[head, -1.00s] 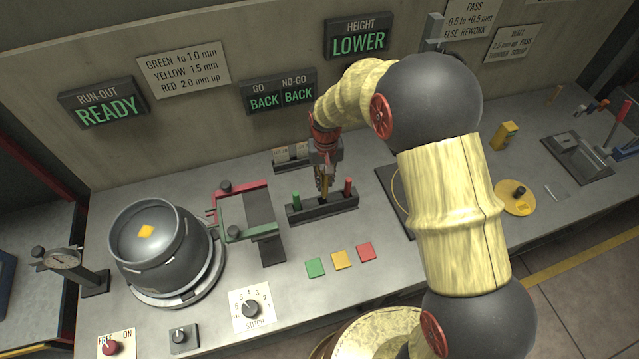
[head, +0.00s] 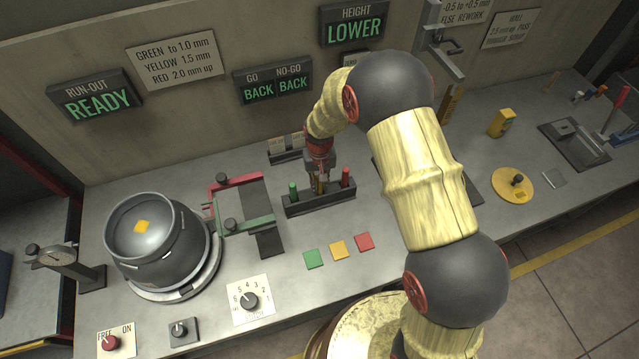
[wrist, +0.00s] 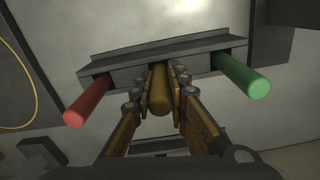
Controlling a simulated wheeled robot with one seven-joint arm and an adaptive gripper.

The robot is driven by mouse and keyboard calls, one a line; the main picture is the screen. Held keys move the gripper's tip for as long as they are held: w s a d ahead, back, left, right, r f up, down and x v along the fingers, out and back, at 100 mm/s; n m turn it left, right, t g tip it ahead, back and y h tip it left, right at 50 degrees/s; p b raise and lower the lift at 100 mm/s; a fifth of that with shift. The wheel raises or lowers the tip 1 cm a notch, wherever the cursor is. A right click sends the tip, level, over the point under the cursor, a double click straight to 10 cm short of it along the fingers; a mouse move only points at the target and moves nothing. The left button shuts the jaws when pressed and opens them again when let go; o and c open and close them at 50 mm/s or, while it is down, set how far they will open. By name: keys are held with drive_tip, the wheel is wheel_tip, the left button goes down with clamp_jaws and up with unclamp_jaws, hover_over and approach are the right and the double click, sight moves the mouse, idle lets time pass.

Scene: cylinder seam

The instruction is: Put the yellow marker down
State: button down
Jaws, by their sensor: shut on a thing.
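The yellow marker (wrist: 160,92) is upright between my gripper's fingers. In the wrist view its far end meets the middle of the dark marker rack (wrist: 122,58), between the red marker (wrist: 88,100) and the green marker (wrist: 245,75). My gripper (wrist: 160,88) is shut on the yellow marker. In the head view my gripper (head: 319,180) is low over the middle of the rack (head: 318,204), with the green marker (head: 293,190) on its left and the red marker (head: 346,177) on its right. How deep the yellow marker sits in its slot is hidden.
Green (head: 314,259), yellow (head: 338,250) and red (head: 364,242) pads lie in front of the rack. A red and green frame fixture (head: 240,228) and a grey cylinder (head: 150,240) stand to the left. A yellow disc (head: 513,184) lies to the right.

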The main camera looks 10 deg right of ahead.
drive_tip(key=shift+r, duration=0.1)
drive_tip(key=c, duration=1.7)
unclamp_jaws()
drive_tip(key=shift+c, duration=0.2)
